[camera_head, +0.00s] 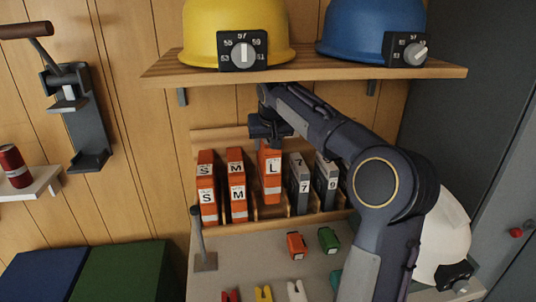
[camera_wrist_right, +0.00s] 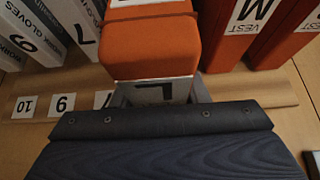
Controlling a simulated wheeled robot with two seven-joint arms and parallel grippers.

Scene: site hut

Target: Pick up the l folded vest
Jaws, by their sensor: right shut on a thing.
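The L folded vest (camera_head: 270,178) is an orange upright pack with a white L label, in the rack between the M vest (camera_head: 237,187) and the grey glove packs (camera_head: 299,184). Its lower end sits higher than its neighbours' and bare slot shows under it. My right gripper (camera_head: 270,128) is shut on the top of the L vest, under the shelf. My left gripper is not in view.
The S vest (camera_head: 207,190) stands at the rack's left end. A shelf (camera_head: 300,69) with a yellow helmet (camera_head: 238,25) and a blue helmet (camera_head: 368,28) is close above my right arm. Small coloured items lie on the grey board (camera_head: 240,270), and a thin post (camera_head: 200,240) stands at its left.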

